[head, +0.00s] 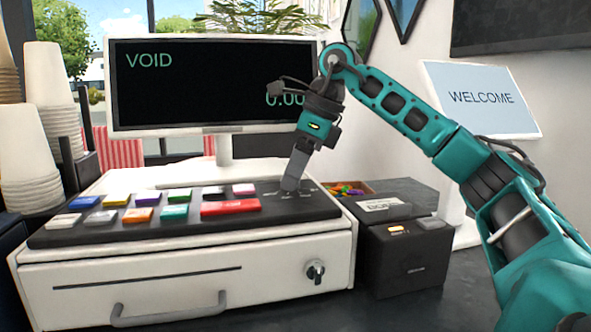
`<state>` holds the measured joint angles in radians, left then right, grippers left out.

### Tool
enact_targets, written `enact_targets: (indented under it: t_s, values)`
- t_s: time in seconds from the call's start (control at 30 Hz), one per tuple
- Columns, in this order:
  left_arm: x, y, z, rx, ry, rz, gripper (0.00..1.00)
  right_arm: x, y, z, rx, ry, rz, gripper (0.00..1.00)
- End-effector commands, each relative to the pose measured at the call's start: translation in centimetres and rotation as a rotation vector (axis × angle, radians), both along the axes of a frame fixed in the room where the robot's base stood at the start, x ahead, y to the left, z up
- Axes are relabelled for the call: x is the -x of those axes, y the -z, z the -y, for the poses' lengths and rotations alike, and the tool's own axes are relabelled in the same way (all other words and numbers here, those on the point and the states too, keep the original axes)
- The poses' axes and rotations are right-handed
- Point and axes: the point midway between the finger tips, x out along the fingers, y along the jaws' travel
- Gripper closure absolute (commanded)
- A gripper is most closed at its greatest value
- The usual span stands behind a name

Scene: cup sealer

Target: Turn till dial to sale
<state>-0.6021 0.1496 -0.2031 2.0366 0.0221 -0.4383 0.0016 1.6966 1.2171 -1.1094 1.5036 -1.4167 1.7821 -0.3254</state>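The till (190,270) is a white cash register with a dark sloping key panel. The dial (289,190) is at the right end of that panel, with small pale markings around it. My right gripper (291,183) points down onto the dial, its grey fingertips at or touching it. They cover most of the dial, so its pointer cannot be read, and whether the fingers are closed on it cannot be told. The till screen (200,90) reads VOID, with 0.00 partly hidden by my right gripper. My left gripper is not in view.
Several coloured keys (175,195) lie left of the dial. The drawer has a handle (168,308) and a key lock (315,270). A black printer (402,250) stands close right of the till, with a WELCOME display (480,97) behind. Paper cup stacks (25,150) stand at left.

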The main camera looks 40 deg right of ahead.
Motion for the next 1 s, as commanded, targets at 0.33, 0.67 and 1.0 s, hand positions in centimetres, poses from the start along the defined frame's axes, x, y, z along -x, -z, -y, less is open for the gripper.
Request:
enact_targets:
  t_s: [0.33,0.67,1.0]
  values:
    - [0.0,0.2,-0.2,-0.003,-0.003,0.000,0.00,0.0,0.0,0.0,0.000,0.000,0.000,0.71]
    - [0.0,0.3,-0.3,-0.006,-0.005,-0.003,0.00,0.0,-0.1,0.0,0.000,-0.002,0.000,0.94]
    - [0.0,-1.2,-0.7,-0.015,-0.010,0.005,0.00,-0.1,-0.3,0.1,-0.002,-0.106,-0.005,0.94]
